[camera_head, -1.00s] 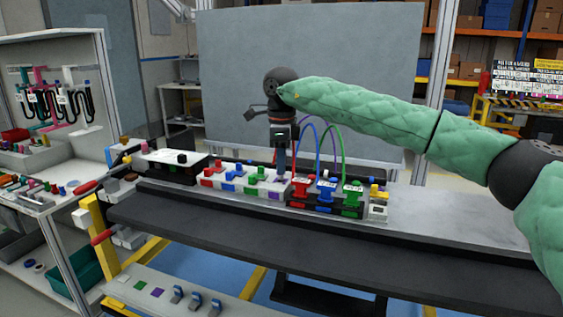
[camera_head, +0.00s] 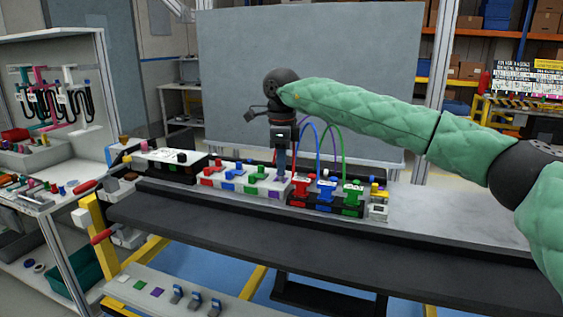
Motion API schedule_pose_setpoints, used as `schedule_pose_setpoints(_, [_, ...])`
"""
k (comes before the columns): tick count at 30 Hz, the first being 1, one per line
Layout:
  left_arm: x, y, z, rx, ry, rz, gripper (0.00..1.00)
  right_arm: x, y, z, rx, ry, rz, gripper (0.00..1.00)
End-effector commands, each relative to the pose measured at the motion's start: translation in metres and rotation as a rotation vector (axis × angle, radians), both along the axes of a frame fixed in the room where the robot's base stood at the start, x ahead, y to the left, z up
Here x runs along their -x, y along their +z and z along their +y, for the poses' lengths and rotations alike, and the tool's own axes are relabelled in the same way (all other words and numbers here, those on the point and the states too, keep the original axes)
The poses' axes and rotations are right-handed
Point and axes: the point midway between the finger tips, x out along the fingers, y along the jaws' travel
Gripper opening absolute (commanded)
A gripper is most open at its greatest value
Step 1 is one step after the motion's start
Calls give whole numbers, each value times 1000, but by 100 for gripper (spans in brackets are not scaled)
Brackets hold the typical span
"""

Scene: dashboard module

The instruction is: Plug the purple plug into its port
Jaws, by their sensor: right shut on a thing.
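My right gripper (camera_head: 281,172) points down at the right end of the white connector block (camera_head: 243,189). It is shut on the purple plug, which is mostly hidden by the fingers. A purple cable (camera_head: 304,125) arcs away from behind the gripper to the right. A purple mark (camera_head: 274,195) shows on the front of the white block, just below and left of the fingertips. The purple port itself is hidden, so I cannot tell whether the plug is seated. My left gripper is not in view.
Red, blue and green plugs (camera_head: 326,187) stand in a black block (camera_head: 325,204) just right of the gripper, with blue and green cables arching above. A black-and-white module (camera_head: 170,166) sits to the left. The front dark ledge (camera_head: 300,236) is clear.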

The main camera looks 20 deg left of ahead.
Motion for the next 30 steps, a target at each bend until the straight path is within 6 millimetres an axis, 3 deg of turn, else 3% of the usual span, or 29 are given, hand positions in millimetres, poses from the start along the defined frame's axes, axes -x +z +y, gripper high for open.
schedule_pose_setpoints(18, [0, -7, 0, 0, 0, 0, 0, 0, -13, 0, 0, 0, 0, 0])
schedule_pose_setpoints(19, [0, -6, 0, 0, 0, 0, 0, 0, -12, 0, 0, 0, 0, 22])
schedule_pose_setpoints(22, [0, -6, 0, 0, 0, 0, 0, 0, -12, 0, 0, 0, 0, 41])
schedule_pose_setpoints(30, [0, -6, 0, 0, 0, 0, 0, 0, -12, 0, 0, 0, 0, 43])
